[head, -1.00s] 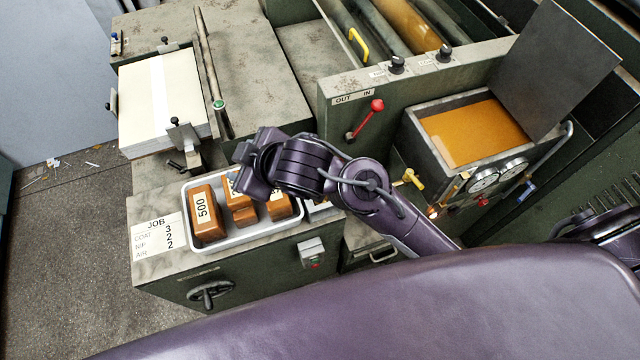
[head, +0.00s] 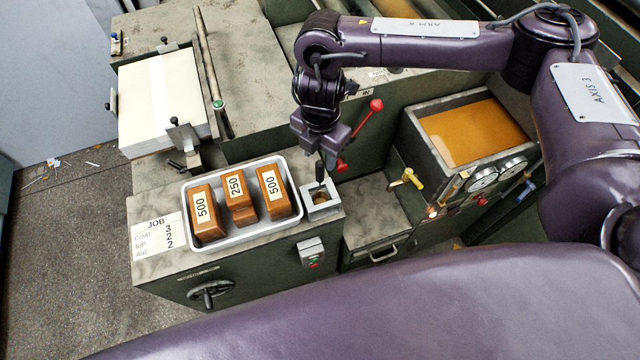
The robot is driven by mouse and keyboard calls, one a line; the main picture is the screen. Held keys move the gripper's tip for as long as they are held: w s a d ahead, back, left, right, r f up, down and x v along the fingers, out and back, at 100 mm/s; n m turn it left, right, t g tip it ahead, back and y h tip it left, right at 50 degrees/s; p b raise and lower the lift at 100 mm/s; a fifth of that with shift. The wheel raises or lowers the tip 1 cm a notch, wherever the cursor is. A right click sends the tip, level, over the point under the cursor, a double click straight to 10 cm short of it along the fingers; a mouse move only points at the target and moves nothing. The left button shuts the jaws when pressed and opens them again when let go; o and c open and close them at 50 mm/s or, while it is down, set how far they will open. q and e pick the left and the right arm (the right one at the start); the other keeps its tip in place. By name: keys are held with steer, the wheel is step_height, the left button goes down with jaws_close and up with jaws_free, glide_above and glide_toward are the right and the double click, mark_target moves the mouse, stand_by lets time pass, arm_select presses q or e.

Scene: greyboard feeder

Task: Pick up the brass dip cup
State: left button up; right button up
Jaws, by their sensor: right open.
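A small square metal holder (head: 322,208) stands on the bench right of the white tray. A thin dark upright handle (head: 320,174) rises from it, with a brownish patch inside the holder at its foot. This looks like the brass dip cup, but its body is mostly hidden and too small to make out. My right gripper (head: 323,156) points down just above the holder, open, with its fingers near the top of the handle. I cannot tell whether they touch it. My left gripper is not in view.
The white tray (head: 244,240) holds three wooden blocks marked 500, 250 and 500. A red-knobbed lever (head: 376,105) stands close right of my gripper. An open vat of amber liquid (head: 470,134) with gauges lies further right. A paper stack (head: 160,95) is at left.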

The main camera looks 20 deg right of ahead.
mark_target(320, 172)
steer(key=shift+d+f, duration=0.15)
steer(key=shift+d, duration=0.15)
steer(key=f+p, duration=0.1)
steer(key=f, duration=0.1)
steer(key=f+p, duration=0.1)
steer(key=f, duration=0.1)
steer(key=f+p, duration=0.1)
steer(key=f, duration=0.1)
steer(key=shift+a+f+p, duration=0.15)
steer(key=shift+a+p, duration=0.15)
steer(key=shift+f, duration=0.5)
jaws_close()
